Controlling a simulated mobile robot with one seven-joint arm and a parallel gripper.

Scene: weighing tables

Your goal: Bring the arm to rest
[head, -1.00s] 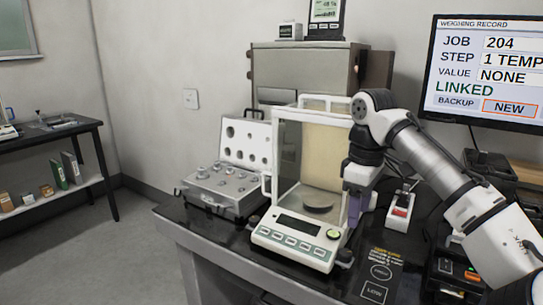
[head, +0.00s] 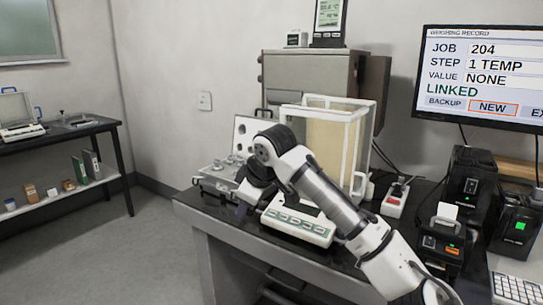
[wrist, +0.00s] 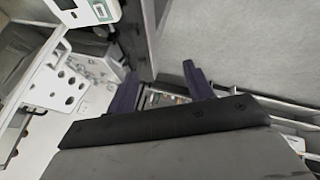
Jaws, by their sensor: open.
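My gripper (wrist: 163,88) shows its two dark purple fingers apart in the wrist view, with nothing held between them. In the head view my arm reaches up from the lower right and bends down in front of the balance (head: 299,226). My wrist hangs over the front left part of the table, between the balance and the open weight case (head: 217,178). My fingertips are not clear in the head view. My arm hides part of the balance's glass draft shield (head: 362,140) and its pan.
A grey cabinet (head: 305,80) stands behind the balance. A red switch box (head: 396,200), a printer (head: 440,245) and a monitor (head: 485,78) are to the right. Open floor (head: 150,235) lies left of the table, before a side table (head: 60,135).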

